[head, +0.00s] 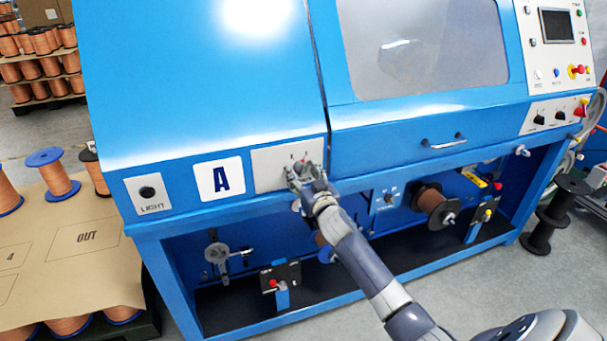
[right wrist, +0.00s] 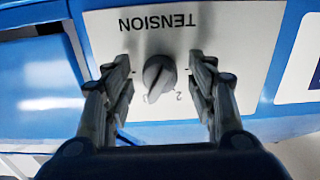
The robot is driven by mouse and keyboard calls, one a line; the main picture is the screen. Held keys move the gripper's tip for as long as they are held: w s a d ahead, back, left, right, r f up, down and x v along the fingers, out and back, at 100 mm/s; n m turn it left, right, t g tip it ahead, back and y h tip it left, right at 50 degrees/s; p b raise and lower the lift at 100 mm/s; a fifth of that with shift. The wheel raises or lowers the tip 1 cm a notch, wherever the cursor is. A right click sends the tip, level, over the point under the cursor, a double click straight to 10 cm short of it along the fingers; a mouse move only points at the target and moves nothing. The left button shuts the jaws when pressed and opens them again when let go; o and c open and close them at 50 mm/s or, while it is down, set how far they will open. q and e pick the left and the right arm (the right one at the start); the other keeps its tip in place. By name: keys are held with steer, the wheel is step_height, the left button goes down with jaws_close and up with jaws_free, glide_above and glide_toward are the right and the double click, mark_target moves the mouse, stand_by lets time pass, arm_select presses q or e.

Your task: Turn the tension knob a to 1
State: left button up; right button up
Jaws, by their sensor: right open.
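The tension knob (right wrist: 159,78) is a small grey round knob with a raised grip bar, on a pale plate (right wrist: 225,45) marked TENSION, upside down in the right wrist view. A "2" is readable beside the knob; the grip bar slants, and its exact setting is hard to tell. My left gripper is out of view.
The blue machine (head: 200,80) fills the middle. Pulleys and spools (head: 433,205) are below.

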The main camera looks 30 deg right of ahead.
steer(key=c, duration=1.1)
